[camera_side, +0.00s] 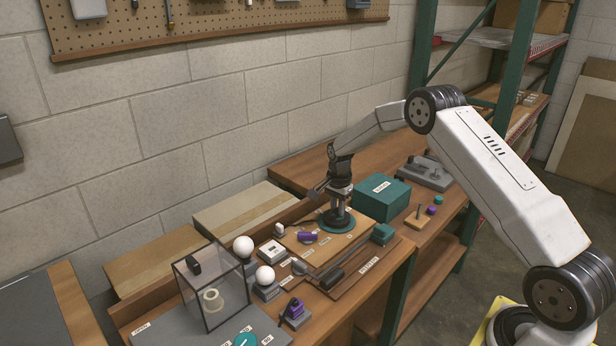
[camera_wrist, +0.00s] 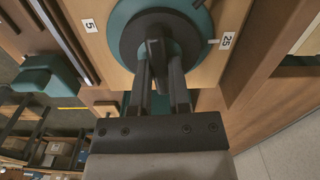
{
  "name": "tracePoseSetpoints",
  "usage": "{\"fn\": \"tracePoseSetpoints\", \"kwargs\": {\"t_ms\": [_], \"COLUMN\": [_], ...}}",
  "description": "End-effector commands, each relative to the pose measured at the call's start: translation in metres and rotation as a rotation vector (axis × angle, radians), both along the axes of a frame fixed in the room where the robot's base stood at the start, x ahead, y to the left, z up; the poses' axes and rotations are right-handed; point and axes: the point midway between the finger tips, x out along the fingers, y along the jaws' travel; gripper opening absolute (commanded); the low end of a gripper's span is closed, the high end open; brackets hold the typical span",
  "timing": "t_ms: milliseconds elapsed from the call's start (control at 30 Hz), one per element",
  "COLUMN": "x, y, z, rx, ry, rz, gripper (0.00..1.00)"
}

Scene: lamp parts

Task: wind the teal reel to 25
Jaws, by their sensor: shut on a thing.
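The teal reel (camera_wrist: 120,14) is a round teal disc with a dark hub on a light wooden board; it also shows in the side view (camera_side: 326,224). A dark upright grip (camera_wrist: 156,48) stands at the middle of the hub. My gripper (camera_wrist: 160,66) is shut on this grip, one finger on each side; in the side view my gripper (camera_side: 340,205) points down over the reel. A label 25 (camera_wrist: 227,40) is at the right of the disc in the wrist view, with a small pale pointer beside it. A label 5 (camera_wrist: 90,25) is at the left.
A teal box (camera_side: 383,196) stands close to the right of the reel. A smaller teal block (camera_side: 383,233) and a purple piece (camera_side: 307,237) are near the board. A clear case (camera_side: 210,290) and white globes (camera_side: 243,246) stand at the front left.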

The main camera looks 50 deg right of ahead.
Motion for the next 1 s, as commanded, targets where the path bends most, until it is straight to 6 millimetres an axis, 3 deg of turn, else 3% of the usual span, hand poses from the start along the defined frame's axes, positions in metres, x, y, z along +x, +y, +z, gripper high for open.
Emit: {"fn": "tracePoseSetpoints", "kwargs": {"t_ms": [633,667,767,1000], "x": [-0.0009,-0.0009,-0.0007,-0.0003], "y": [0.0016,0.0016,0.0014,0.0008], "z": [-0.0009,-0.0009,-0.0008,-0.0003], "rx": [0.004,0.004,0.003,0.002], "ry": [0.004,0.004,0.003,0.001], "rz": [-0.078,-0.078,-0.077,-0.077], "gripper": [0.00,0.25,0.57,0.57]}}
